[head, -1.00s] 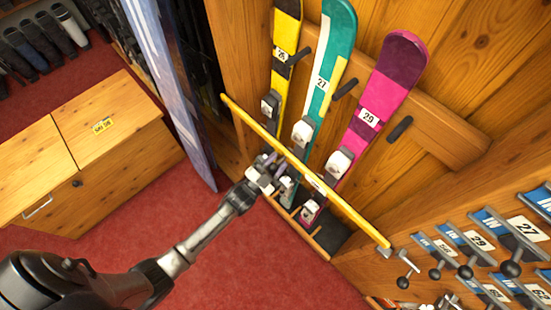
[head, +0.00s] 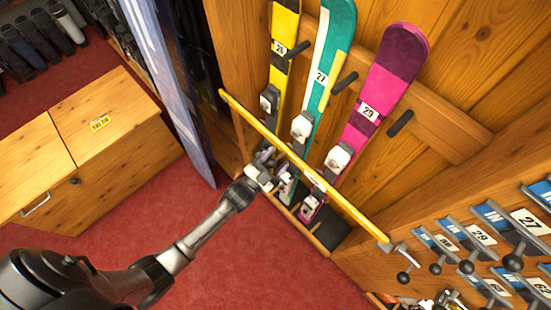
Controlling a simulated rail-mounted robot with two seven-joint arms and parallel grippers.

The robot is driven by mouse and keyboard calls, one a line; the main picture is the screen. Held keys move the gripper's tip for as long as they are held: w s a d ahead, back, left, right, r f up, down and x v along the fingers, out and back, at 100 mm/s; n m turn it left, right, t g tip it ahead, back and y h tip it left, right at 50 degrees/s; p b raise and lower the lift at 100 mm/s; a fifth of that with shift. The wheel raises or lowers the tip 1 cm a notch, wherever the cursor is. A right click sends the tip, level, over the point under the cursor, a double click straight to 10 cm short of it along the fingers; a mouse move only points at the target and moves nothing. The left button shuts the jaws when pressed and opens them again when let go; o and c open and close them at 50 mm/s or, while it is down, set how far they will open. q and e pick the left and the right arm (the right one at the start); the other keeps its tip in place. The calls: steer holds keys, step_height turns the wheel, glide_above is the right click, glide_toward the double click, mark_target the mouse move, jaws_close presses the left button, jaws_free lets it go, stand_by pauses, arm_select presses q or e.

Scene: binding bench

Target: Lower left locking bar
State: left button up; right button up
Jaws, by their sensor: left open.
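The locking bar (head: 300,162) is a long yellow bar that slants across the front of the ski rack. Its upper left end is by the wooden side post and its lower right end is by the wall of hooks. Three skis stand behind it: yellow 26 (head: 282,62), teal 27 (head: 328,60) and pink 29 (head: 385,85). My left gripper (head: 267,168) is open, just below the bar's left half, in front of the ski bindings. I cannot tell whether it touches the bar. The fingertips are partly lost against the bindings. My right gripper is not in view.
A wooden cabinet (head: 105,130) with a yellow label stands at the left. A tall pale board (head: 170,80) leans beside the rack. Numbered hooks (head: 480,235) stick out at the lower right. Red carpet (head: 250,265) is clear in the middle.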

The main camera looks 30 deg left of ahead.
arm_select(q)
steer(key=shift+s, duration=0.1)
steer(key=shift+s+a+f, duration=0.1)
steer(key=shift+s+a, duration=0.05)
steer(key=shift+s, duration=0.2)
steer(key=v, duration=1.3)
steer(key=shift+w+f, duration=0.1)
